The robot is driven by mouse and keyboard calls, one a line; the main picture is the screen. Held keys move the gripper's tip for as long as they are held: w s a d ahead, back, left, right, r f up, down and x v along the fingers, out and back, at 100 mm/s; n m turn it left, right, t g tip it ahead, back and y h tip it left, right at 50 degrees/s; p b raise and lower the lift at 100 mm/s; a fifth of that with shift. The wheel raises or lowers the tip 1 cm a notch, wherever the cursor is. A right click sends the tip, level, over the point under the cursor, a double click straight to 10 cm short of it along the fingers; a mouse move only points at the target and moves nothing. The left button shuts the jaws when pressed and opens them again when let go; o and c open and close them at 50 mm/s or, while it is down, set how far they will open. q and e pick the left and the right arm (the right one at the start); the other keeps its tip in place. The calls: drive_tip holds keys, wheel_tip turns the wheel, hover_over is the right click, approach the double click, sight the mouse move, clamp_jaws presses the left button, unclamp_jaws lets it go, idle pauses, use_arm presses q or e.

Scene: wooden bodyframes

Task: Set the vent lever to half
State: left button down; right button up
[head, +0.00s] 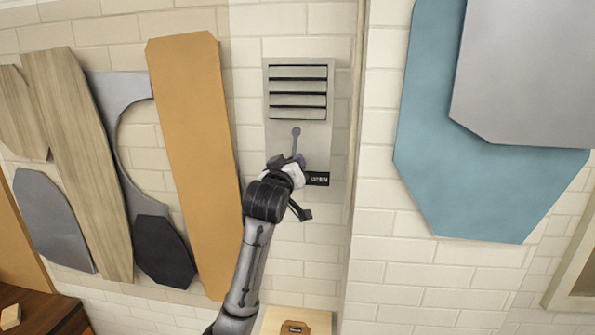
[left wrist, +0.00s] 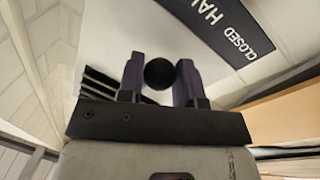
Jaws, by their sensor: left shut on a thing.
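The vent (head: 298,62) is a grey metal panel on the brick wall, with several horizontal slats and dark gaps between them. Below the slats, a grey lever (head: 296,133) hangs about straight down, its lower end hidden by my gripper. My left gripper (head: 286,161) is at that lower end. In the left wrist view, the lever's round black knob (left wrist: 159,74) sits between the two fingers of my left gripper (left wrist: 160,82), which is shut on it. A dark label (head: 318,179) is partly hidden; the left wrist view shows "CLOSED" and part of "HALF" on the label (left wrist: 225,32). My right gripper is out of view.
A tall orange board (head: 193,150) leans against the wall left of the vent. A blue board (head: 470,165) and a grey board (head: 525,70) are on the right. A light wooden item (head: 296,322) is below. The wall around the vent is clear.

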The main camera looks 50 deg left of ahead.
use_arm(q)
drive_tip(key=shift+w+d+n, duration=0.25)
drive_tip(key=shift+n, duration=0.25)
drive_tip(key=c, duration=0.8)
unclamp_jaws()
drive_tip(key=shift+b+v, duration=2.35)
drive_tip(key=shift+v, duration=4.6)
